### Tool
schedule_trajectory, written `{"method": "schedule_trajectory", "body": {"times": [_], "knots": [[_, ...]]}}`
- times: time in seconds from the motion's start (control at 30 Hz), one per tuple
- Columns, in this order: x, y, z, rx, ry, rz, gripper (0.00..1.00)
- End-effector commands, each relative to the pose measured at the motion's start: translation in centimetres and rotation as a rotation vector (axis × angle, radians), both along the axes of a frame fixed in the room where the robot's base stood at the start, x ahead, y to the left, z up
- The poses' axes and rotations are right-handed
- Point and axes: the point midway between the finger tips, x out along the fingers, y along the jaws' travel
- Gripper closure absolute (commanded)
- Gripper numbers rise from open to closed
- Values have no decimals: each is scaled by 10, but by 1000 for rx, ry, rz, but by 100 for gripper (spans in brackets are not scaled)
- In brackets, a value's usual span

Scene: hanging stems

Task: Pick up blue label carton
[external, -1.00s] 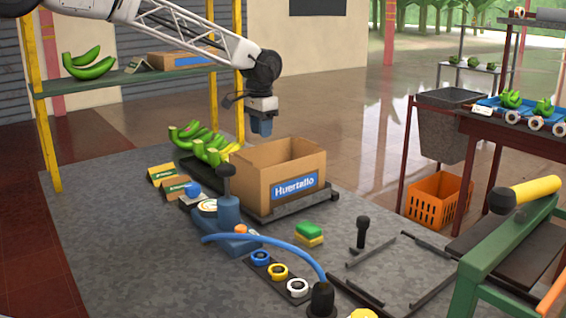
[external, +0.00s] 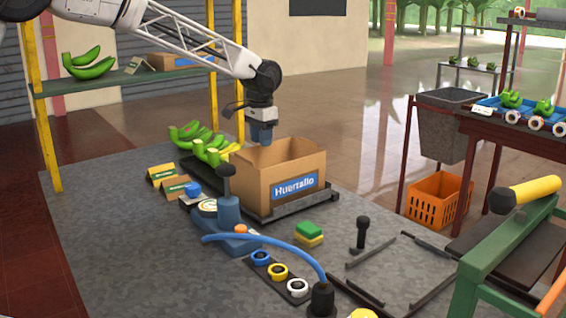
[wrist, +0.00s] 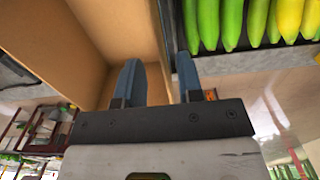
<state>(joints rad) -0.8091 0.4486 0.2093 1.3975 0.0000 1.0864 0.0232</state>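The blue label carton (external: 250,185) is an open-topped brown cardboard box with a blue "Huertallo" label on its front. It sits upright on a dark tray on the grey table. In the external view my gripper (external: 262,141) points down at the carton's far left rim. In the wrist view my gripper (wrist: 157,75) is open, with two blue-grey fingers apart. The carton (wrist: 115,30) fills the upper left there. One finger shows over the carton's inside and the other towards its outer side, with the wall's edge between them. I cannot tell whether either finger touches it.
Green and yellow bananas (external: 208,148) lie in a black tray left of the carton and also show in the wrist view (wrist: 250,20). A blue device (external: 229,215) with a hose stands in front.

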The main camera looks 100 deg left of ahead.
Motion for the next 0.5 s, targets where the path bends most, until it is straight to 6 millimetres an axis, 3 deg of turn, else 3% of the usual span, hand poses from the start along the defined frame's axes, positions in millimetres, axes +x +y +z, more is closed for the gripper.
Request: {"method": "schedule_trajectory", "body": {"times": [0.27, 0.5], "knots": [[0, 0, -5, -1, 1, 0, 66], [0, 3, -29, -1, 1, 0, 66]]}}
